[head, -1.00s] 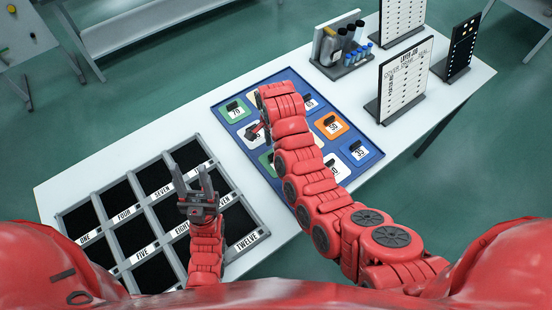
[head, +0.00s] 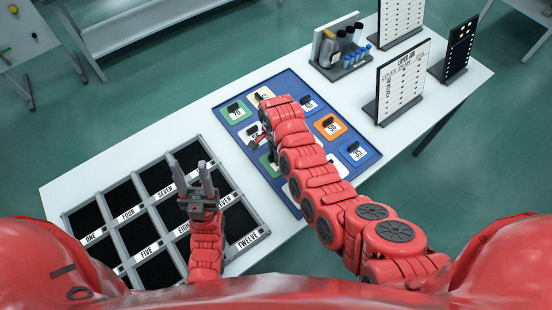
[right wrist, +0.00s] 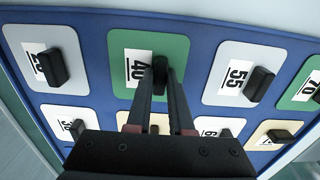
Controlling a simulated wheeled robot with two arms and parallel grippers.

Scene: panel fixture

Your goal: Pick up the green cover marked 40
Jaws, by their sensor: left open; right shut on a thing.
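The green cover marked 40 (right wrist: 177,57) lies in the blue tray (right wrist: 95,40), with its black handle between the fingers of my right gripper (right wrist: 160,78) in the right wrist view. The gripper is shut on that handle. The cover looks flat in its place; I cannot tell whether it is lifted. In the head view, part of this green cover (head: 268,164) shows beside my right arm, which hides the rest. My left gripper (head: 192,172) is open and empty above the black compartment grid.
Grey cover 55 (right wrist: 237,72) and another grey cover (right wrist: 50,62) flank the green one. Labelled grid (head: 112,255) stands left of the tray. Bottle rack (head: 345,62) and upright boards (head: 400,80) stand behind, on the white table.

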